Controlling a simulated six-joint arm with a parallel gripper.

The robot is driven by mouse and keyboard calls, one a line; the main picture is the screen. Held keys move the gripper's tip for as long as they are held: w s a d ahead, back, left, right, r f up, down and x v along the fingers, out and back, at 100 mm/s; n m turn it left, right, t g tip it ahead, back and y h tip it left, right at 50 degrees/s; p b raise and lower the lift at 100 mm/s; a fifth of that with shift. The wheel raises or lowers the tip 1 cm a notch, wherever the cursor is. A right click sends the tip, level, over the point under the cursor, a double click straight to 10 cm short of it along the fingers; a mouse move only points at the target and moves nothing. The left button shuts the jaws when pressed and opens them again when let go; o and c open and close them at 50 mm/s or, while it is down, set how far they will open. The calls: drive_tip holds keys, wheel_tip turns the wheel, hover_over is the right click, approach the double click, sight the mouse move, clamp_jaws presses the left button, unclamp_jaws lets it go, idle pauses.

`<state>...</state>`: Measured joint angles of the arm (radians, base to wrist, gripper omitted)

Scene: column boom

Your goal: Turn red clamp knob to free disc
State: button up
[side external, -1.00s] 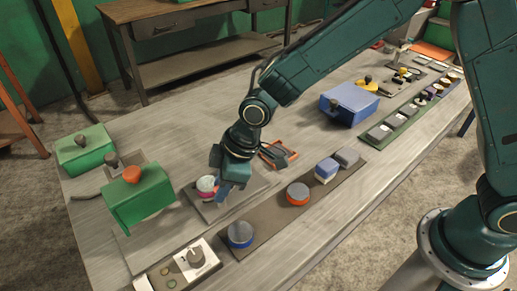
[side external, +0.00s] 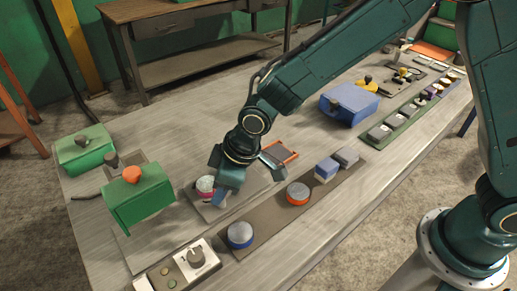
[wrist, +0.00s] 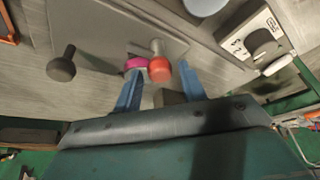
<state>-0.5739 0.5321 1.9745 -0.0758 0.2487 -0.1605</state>
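The red knob (wrist: 160,70) is on a grey stem in the wrist view, between the two blue fingertips of my gripper (wrist: 160,74). The fingers stand apart with a visible gap on the right side of the knob, so the gripper is open. A pink part (wrist: 135,63), seemingly the disc, shows beside the knob behind the left fingertip. In the side view, my gripper (side external: 224,192) is low over a grey plate, beside the pink-and-white disc (side external: 205,184). The red clamp knob cannot be made out there, with the gripper in the way.
A green box with an orange-red knob (side external: 132,174) stands left of the gripper. A dark knob (wrist: 62,68) is left in the wrist view. A switch box (side external: 190,262), a strip with several round pieces (side external: 272,215) and a blue box (side external: 349,104) stand around.

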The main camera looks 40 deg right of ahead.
drive_tip(key=shift+o, duration=0.4)
drive_tip(key=v, duration=1.3)
drive_tip(key=shift+r, duration=0.4)
drive_tip(key=shift+d, duration=0.15)
